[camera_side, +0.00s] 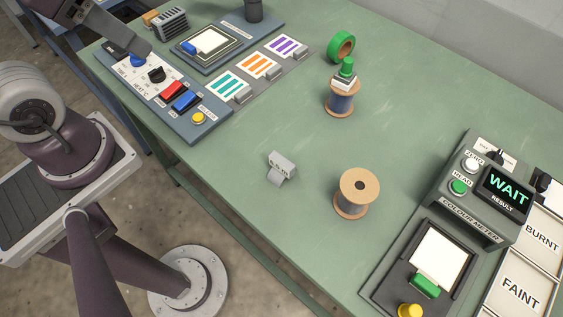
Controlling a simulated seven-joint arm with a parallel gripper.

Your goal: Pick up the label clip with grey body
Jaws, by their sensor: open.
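My gripper (140,52) is at the upper left, over the control panel near a blue knob (137,60), well apart from the clip. The view shows it small and from the side, so the gap between its fingers is hard to make out. Nothing shows held in it.
A wooden spool (359,187) stands right of the clip. Another spool (342,102) with a green-topped piece on it and a green tape roll (341,46) stand farther back. A colour meter (480,190) is at right. Striped cards (258,65) lie behind. Table around the clip is clear.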

